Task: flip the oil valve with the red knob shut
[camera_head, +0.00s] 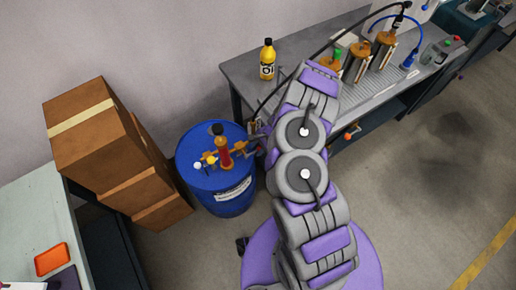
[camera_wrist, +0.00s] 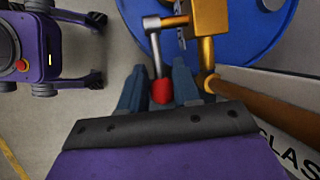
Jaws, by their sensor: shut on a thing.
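The red knob (camera_wrist: 161,91) sits on the end of a silver valve lever (camera_wrist: 156,52) in the wrist view. The lever joins a brass fitting (camera_wrist: 206,18) over the blue drum (camera_wrist: 248,40). My gripper (camera_wrist: 160,88) has one finger on each side of the red knob and is shut on it. In the head view my gripper (camera_head: 257,143) is at the right side of the pump fittings on the blue drum (camera_head: 205,185). The red knob cannot be made out there.
A brass pipe (camera_wrist: 265,110) runs close beside my gripper on the right. On the drum stand a pump (camera_head: 224,152) with a red body, a white knob (camera_head: 197,165) and a yellow knob (camera_head: 211,160). Cardboard boxes (camera_head: 100,145) are left; a workbench (camera_head: 240,72) is behind.

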